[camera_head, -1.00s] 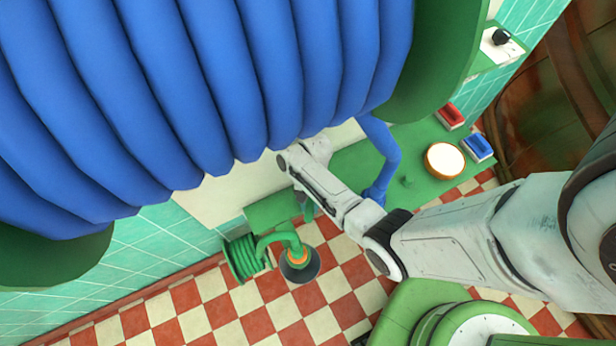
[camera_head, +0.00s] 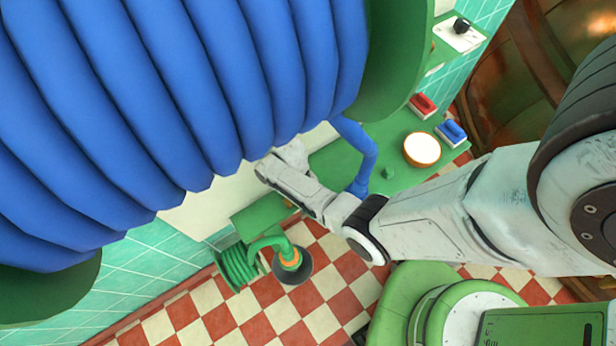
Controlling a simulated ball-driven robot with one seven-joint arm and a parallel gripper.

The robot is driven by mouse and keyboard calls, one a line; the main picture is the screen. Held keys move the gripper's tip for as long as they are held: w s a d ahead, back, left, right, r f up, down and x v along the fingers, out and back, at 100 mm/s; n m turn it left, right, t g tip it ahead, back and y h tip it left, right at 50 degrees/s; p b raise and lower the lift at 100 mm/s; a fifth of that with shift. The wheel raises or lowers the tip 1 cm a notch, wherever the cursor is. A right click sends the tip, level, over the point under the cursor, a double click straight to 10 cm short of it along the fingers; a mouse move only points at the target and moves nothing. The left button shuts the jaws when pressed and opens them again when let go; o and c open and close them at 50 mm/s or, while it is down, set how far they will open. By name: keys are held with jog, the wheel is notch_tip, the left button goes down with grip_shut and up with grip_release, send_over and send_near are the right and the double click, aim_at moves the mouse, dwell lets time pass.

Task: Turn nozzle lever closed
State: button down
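A big blue hose (camera_head: 170,90) is wound on a reel with green end discs and fills the upper left. Its free blue length (camera_head: 354,150) hangs below the reel, and its lower end passes close to my arm. No nozzle lever can be made out; it may be hidden behind the reel or my arm. My white arm reaches in from the right and bends back up toward the reel. My gripper, around the arm's far end (camera_head: 294,154), is small and pale against the white surface behind it. Its fingers cannot be made out, nor whether it touches anything.
A coiled green hose (camera_head: 237,266) with a dark funnel-like head (camera_head: 294,272) is below. Copper kettles (camera_head: 530,60) stand upper right. Checkered floor (camera_head: 255,310) shows bare.

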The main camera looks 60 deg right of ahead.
jog(key=shift+s, duration=0.35)
jog(key=c, duration=0.8)
grip_release()
jog(key=shift+d, duration=0.1)
jog(key=shift+c, duration=0.2)
jog(key=shift+w, duration=0.15)
jog(key=shift+r, duration=0.1)
jog(key=shift+r, duration=0.35)
notch_tip(320, 180, up, 2)
jog(key=shift+r+p, duration=0.1)
jog(key=shift+p, duration=0.3)
jog(key=s+a+r+p, duration=0.2)
jog(key=s+a+r, duration=0.1)
jog(key=s+r, duration=0.7)
jog(key=s, duration=0.3)
jog(key=shift+s+a, duration=0.2)
jog(key=shift+s, duration=0.2)
